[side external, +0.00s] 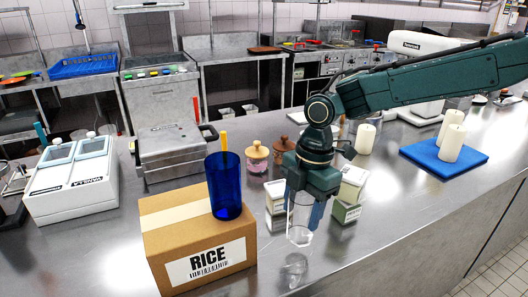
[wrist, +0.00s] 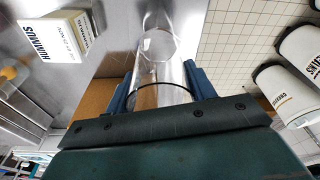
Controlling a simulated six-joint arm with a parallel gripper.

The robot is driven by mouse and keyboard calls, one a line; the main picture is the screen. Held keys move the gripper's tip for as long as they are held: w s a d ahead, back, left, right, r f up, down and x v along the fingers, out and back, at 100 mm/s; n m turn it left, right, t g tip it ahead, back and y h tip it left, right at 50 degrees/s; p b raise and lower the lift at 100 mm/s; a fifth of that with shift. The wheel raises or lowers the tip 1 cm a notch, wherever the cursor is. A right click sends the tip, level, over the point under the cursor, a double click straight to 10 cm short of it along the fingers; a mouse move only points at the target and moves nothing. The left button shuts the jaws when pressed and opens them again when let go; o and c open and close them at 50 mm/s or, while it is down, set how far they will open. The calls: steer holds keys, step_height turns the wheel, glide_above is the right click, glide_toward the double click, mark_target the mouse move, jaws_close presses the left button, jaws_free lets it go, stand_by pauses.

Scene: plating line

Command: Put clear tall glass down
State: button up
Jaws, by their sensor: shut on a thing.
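The clear tall glass (side external: 300,230) is upright between the blue fingers of my gripper (side external: 304,212) in the side view. My gripper is shut on it and points down. The glass base is low over the steel counter (side external: 330,262), with a reflection below it; I cannot tell whether it touches. In the wrist view the glass (wrist: 160,50) extends away between the two fingers of my gripper (wrist: 162,88).
A cardboard RICE box (side external: 165,238) with a blue tall glass (side external: 225,190) on top stands left of my gripper. Small cartons (side external: 346,212) are close behind it, one reading HUMMUS (wrist: 52,38) in the wrist view. Candles (side external: 451,143) stand on a blue board (side external: 420,157). The counter front is clear.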

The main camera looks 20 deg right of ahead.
mark_target(301, 223)
steer(key=shift+f, duration=2.05)
steer(key=shift+f, duration=0.15)
steer(key=o, duration=1.1)
steer(key=shift+w+d+r, duration=0.1)
steer(key=shift+d+r, duration=0.2)
steer(key=shift+r, duration=2)
steer(key=shift+d+r, duration=0.3)
steer(key=shift+r, duration=1.95)
steer(key=shift+w+d+r, duration=0.1)
steer(key=shift+d+r, duration=0.2)
steer(key=shift+r, duration=2)
